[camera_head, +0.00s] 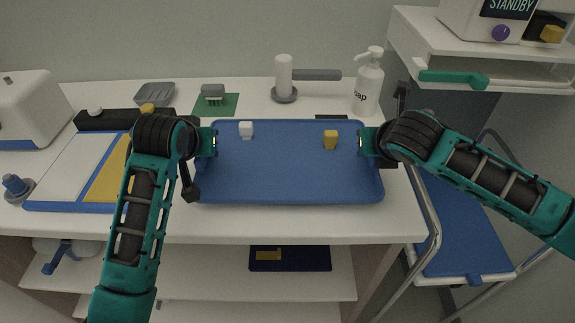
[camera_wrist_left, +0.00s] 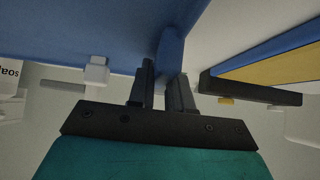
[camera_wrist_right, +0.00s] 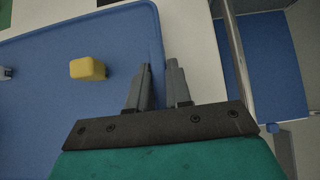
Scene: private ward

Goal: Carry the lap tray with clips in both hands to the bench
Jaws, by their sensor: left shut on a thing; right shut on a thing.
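The blue lap tray (camera_head: 285,175) is over the white bench or counter top in the head view, roughly level. A white clip (camera_head: 246,130) stands on its left part and a yellow clip (camera_head: 330,139) on its right part. My left gripper (camera_head: 212,142) is shut on the tray's left rim; the rim shows between the fingers in the left wrist view (camera_wrist_left: 168,85). My right gripper (camera_head: 363,142) is shut on the right rim, also seen in the right wrist view (camera_wrist_right: 160,85). I cannot tell whether the tray touches the surface below.
A soap bottle (camera_head: 368,82), a grey-handled white device (camera_head: 284,80), a brush on a green mat (camera_head: 215,100) and a grey dish (camera_head: 154,94) stand behind the tray. A blue board with white and yellow panels (camera_head: 65,165) lies left. A metal-framed cart (camera_head: 455,235) stands right.

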